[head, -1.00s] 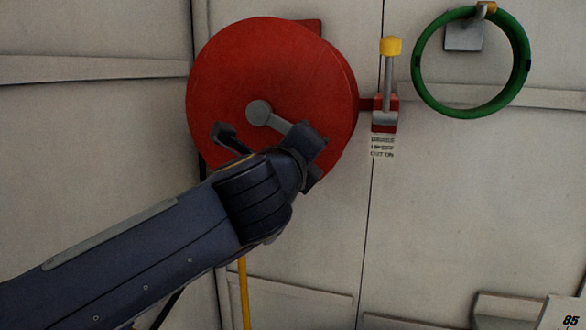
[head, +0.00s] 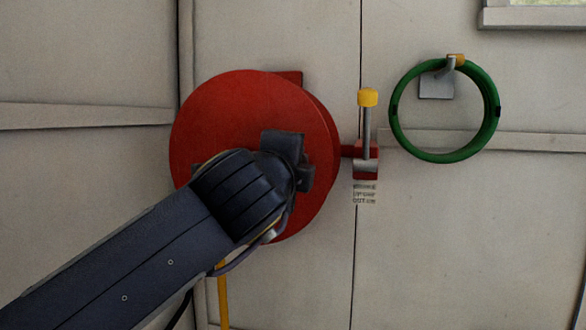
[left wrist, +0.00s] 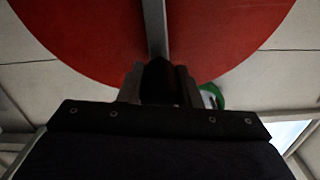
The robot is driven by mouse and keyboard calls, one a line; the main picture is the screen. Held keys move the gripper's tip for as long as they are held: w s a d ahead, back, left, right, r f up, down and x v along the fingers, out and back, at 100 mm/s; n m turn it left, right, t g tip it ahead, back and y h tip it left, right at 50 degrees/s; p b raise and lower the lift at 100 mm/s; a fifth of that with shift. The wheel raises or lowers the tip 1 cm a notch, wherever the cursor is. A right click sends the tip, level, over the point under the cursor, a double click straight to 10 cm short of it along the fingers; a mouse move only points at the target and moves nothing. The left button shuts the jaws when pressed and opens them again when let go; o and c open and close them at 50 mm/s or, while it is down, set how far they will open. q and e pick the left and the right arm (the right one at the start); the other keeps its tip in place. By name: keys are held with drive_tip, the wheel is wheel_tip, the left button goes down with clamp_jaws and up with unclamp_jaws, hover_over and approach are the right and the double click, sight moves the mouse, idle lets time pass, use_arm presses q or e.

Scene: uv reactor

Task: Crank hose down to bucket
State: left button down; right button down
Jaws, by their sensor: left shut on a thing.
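A red round hose reel (head: 215,115) is mounted on the wall in the middle of the head view. My left gripper (head: 290,165) is in front of the reel's right half and hides the crank there. In the left wrist view the gripper (left wrist: 160,85) is shut on the dark grip at the end of the grey crank arm (left wrist: 156,30), with the red disc (left wrist: 90,30) behind. A yellow hose (head: 223,300) hangs below the reel, partly hidden by my arm. No bucket shows. My right gripper is not in view.
A yellow-topped lever (head: 367,98) on a red bracket (head: 366,160) stands right of the reel, above a small label. A green hoop (head: 443,157) hangs on a wall hook farther right. The wall between them is bare.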

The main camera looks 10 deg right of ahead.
use_arm(q)
drive_tip(key=shift+a+r, duration=0.15)
drive_tip(key=shift+r, duration=0.1)
drive_tip(key=c, duration=1.5)
unclamp_jaws()
drive_tip(key=o, duration=0.4)
drive_tip(key=shift+f, duration=0.1)
drive_tip(key=shift+o, duration=0.2)
drive_tip(key=shift+s+f, duration=0.1)
drive_tip(key=shift+s, duration=0.15)
drive_tip(key=b+v, duration=0.2)
drive_tip(key=v, duration=0.5)
drive_tip(key=shift+s+b, duration=0.2)
drive_tip(key=shift+b, duration=0.1)
drive_tip(key=shift+a, duration=0.1)
